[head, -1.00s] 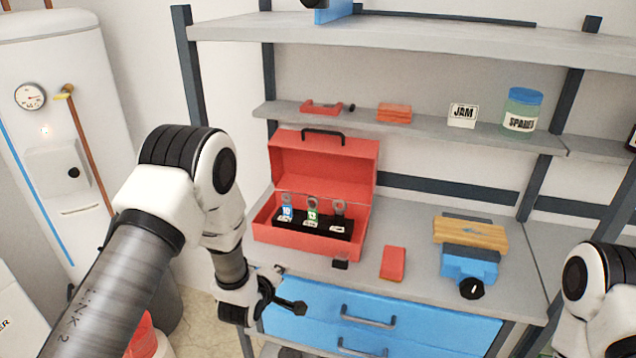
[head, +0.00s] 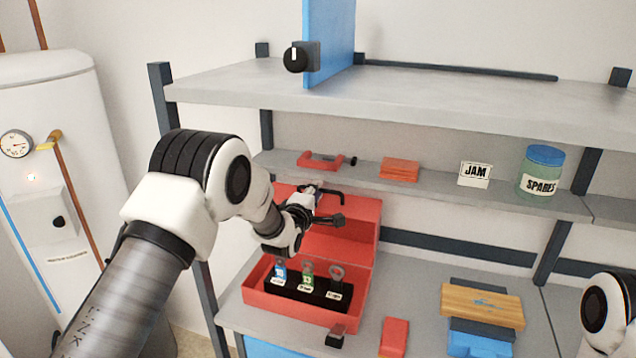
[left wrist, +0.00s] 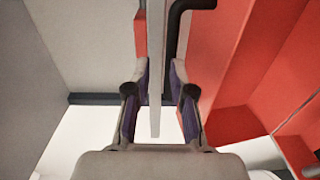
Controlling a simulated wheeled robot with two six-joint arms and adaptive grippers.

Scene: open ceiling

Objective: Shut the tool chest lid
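The red tool chest (head: 262,300) stands on the workbench with its lid (head: 352,247) raised at the back. The lid's black handle (head: 333,194) is at its top edge. My left gripper (head: 326,206) is open, in front of the upper part of the lid and close to the handle. In the left wrist view, the open fingers (left wrist: 160,105) have the red lid (left wrist: 222,60) to their right and part of the black handle (left wrist: 175,30) ahead. I cannot tell whether they touch it. My right gripper is out of view; only part of that arm shows.
A shelf (head: 420,185) with a jar (head: 540,173) and a jam label (head: 474,174) runs close behind the lid. Tagged tools (head: 307,275) stand inside the chest. A red block (head: 394,337) and a wood-topped blue vise (head: 480,340) are to its right.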

